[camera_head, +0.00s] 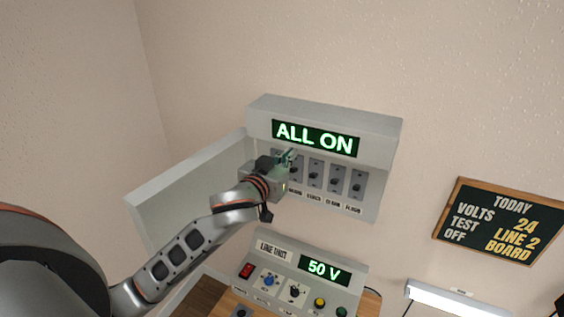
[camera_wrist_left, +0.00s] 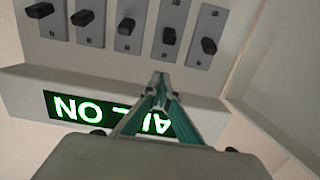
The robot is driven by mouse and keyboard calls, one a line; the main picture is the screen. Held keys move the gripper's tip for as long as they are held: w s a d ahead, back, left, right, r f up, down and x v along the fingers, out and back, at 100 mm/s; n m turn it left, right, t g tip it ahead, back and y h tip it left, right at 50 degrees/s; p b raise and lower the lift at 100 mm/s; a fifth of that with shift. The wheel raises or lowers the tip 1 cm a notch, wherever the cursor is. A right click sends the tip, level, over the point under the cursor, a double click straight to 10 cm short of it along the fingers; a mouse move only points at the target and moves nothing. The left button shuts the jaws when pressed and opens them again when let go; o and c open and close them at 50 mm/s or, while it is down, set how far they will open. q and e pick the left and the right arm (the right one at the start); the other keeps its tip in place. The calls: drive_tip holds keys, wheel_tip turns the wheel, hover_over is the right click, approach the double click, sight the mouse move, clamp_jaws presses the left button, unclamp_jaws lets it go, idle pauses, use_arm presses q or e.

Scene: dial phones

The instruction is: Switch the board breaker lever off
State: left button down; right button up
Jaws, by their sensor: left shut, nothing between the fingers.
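The breaker panel (camera_head: 390,150) is a grey wall box with its door open to the left. Its green display (camera_head: 315,138) reads "ALL ON". Below is a row of several dark levers on grey plates; the right-end lever (camera_head: 357,184) is clear. My left gripper (camera_head: 291,155) is shut and empty, in front of the left end of the row, hiding the first lever there. The left wrist view is upside down: the fingertips (camera_wrist_left: 159,80) overlap the display housing's edge, apart from the end lever (camera_wrist_left: 209,45) and the second lever (camera_wrist_left: 169,35). The label of the board lever is not readable. My right gripper is not in view.
The open door (camera_head: 185,190) stands left of the panel, behind my left arm. A line unit (camera_head: 335,290) reading "50 V" with knobs sits below. A lamp (camera_head: 455,298) is at lower right.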

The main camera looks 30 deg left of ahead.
sight(296, 161)
use_arm(q)
drive_tip(key=shift+w+f, duration=0.45)
drive_tip(key=shift+w, duration=0.4)
drive_tip(key=f, duration=0.1)
drive_tip(key=s+f, duration=0.1)
drive_tip(key=f, duration=0.1)
drive_tip(key=shift+s, duration=0.25)
